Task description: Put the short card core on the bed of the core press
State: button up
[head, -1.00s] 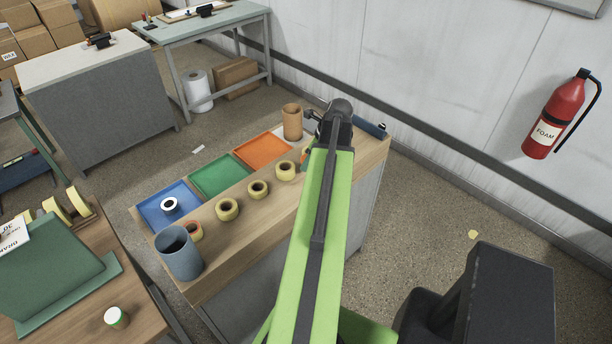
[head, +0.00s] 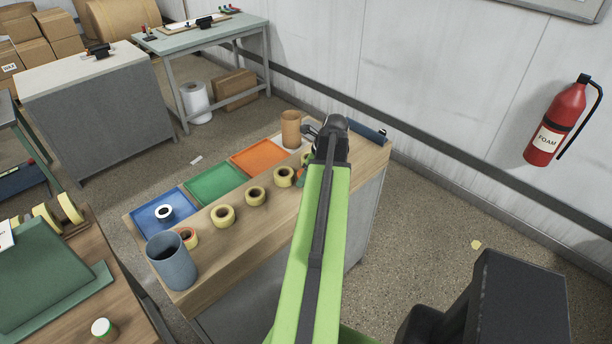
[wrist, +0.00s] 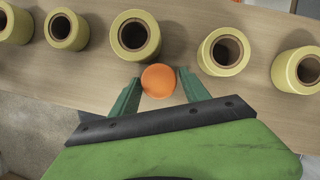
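A brown card tube (head: 291,129) stands upright at the far edge of the wooden bench (head: 235,240); it looks like the card core. My gripper (wrist: 159,76) is over the bench, with its green fingers apart. An orange round-topped thing (wrist: 159,81) shows between the fingertips, with a narrow gap on each side; whether it touches either finger cannot be told. In the head view my arm hides most of the gripper. I cannot pick out the core press with certainty.
Several yellow rolls (head: 256,196) stand in a row on the bench, close to the fingers in the wrist view. Blue (head: 148,216), green (head: 215,180) and orange (head: 257,158) trays lie behind them. A grey-blue cup (head: 171,262) stands at the near left end.

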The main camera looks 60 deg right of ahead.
jog(key=shift+o, duration=0.6)
jog(key=shift+s+r+p, duration=0.1)
jog(key=shift+r+p, duration=0.45)
jog(key=p+v, duration=1)
jog(key=v, duration=0.1)
jog(key=shift+s+r, duration=0.1)
